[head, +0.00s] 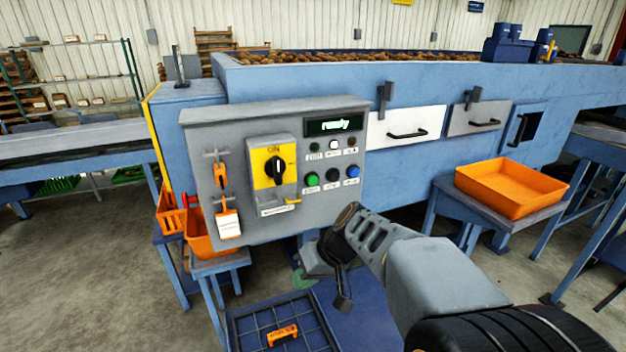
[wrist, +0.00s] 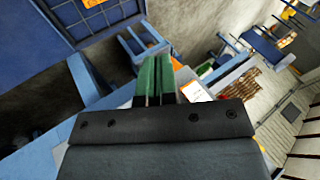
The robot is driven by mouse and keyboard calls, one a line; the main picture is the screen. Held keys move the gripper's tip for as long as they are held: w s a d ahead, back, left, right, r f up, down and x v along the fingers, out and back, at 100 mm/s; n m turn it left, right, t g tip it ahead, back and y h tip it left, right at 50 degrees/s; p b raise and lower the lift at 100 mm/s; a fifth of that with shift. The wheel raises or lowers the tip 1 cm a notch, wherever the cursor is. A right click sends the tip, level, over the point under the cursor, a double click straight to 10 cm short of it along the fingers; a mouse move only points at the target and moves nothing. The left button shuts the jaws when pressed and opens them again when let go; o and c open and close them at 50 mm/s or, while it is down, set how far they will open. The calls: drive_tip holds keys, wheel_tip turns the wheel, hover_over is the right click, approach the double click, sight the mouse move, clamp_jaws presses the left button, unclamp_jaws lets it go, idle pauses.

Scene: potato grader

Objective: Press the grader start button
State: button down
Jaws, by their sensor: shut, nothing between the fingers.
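The grey control panel (head: 240,132) stands on the front of the blue grader (head: 290,80). A green button (head: 312,179), probably the start button, sits leftmost in a row with a black button (head: 333,175) and a blue button (head: 352,171); their labels are too small to read surely. The display (head: 334,124) reads "ready". A black rotary switch (head: 274,170) on a yellow plate points up to ON. My gripper (head: 302,281) is below the panel, apart from the buttons. Its green fingers (wrist: 157,78) are together and empty in the wrist view.
Orange lockout tags (head: 227,212) hang at the panel's left. A blue crate or grid (head: 250,315) with an orange item lies below my gripper. An orange tray (head: 512,188) stands on a blue table at right. Space before the buttons looks clear.

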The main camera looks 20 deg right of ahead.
sight(313, 181)
drive_tip(key=w+d+r+t+y, duration=0.2)
drive_tip(key=w+d+r+t, duration=0.1)
drive_tip(key=w+d, duration=0.3)
drive_tip(key=w+d+r+t+y+p, duration=0.1)
drive_tip(key=w+d+r+t+y, duration=0.2)
drive_tip(key=w+d+t, duration=0.2)
drive_tip(key=shift+w+d+r+n+t, duration=0.35)
drive_tip(key=shift+w+d, duration=0.35)
drive_tip(key=shift+d, duration=0.3)
drive_tip(key=shift+r, duration=0.1)
drive_tip(key=shift+w+p, duration=1.3)
drive_tip(key=shift+w, duration=3.15)
drive_tip(key=shift+w+b, duration=0.25)
drive_tip(key=shift+b, duration=0.35)
